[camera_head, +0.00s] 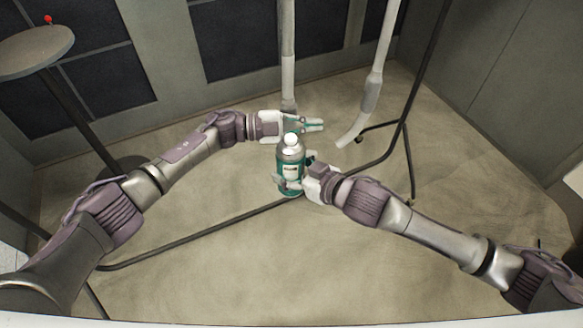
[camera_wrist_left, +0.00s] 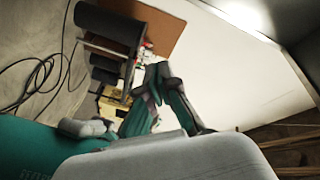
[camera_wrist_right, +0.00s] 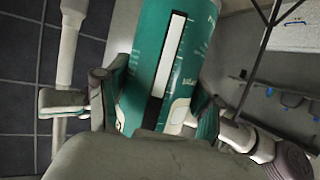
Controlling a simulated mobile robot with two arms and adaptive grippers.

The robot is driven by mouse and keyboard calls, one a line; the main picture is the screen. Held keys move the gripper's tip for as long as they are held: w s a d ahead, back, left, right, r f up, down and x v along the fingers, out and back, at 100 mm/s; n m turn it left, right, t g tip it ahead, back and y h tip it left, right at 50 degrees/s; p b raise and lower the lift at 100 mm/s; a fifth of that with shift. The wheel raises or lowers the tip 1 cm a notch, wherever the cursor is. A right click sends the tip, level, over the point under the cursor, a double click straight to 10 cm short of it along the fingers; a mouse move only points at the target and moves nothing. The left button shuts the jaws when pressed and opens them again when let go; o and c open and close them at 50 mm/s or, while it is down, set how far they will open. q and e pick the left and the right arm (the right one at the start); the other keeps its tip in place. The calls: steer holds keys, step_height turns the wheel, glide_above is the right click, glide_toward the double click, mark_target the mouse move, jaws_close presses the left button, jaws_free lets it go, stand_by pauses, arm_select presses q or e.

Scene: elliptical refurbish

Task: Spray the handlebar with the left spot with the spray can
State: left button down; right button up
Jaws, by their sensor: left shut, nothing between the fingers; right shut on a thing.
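The spray can (camera_head: 290,169), green and grey with a white cap, stands upright in my right gripper (camera_head: 298,175). In the right wrist view the fingers (camera_wrist_right: 155,108) close around both sides of the green can (camera_wrist_right: 190,45). My left gripper (camera_head: 318,125) is shut and empty, just behind and right of the cap; its fingers show in the left wrist view (camera_wrist_left: 165,98). Two pale poles that look like handlebars come down from the top of the head view: a left one (camera_head: 288,45) and a bent right one (camera_head: 373,90). I cannot make out any spot on them.
A round stand (camera_head: 36,50) with a small red thing (camera_head: 48,19) is at upper left. A thin black frame (camera_head: 404,130) stands at right, and a dark bar (camera_head: 190,237) runs low across the floor (camera_head: 330,260). Grey walls close off the back.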

arm_select(q)
steer(key=s+d+r+m+g+y, duration=0.4)
steer(key=s+r+m+g+y, duration=0.2)
steer(key=s+r+m+y, duration=0.4)
steer(key=w+a+r+m+t+y, duration=0.1)
steer(key=a+r+m+t+y, duration=0.3)
steer(key=a+r+m+y, duration=0.35)
steer(key=shift+n, duration=0.95)
steer(key=shift+a+f, duration=0.25)
steer(key=shift+f, duration=1)
steer(key=shift+a+f, duration=0.2)
steer(key=shift+f, duration=1.1)
steer(key=shift+a+f, duration=0.25)
steer(key=shift+f, duration=1)
steer(key=shift+f, duration=0.2)
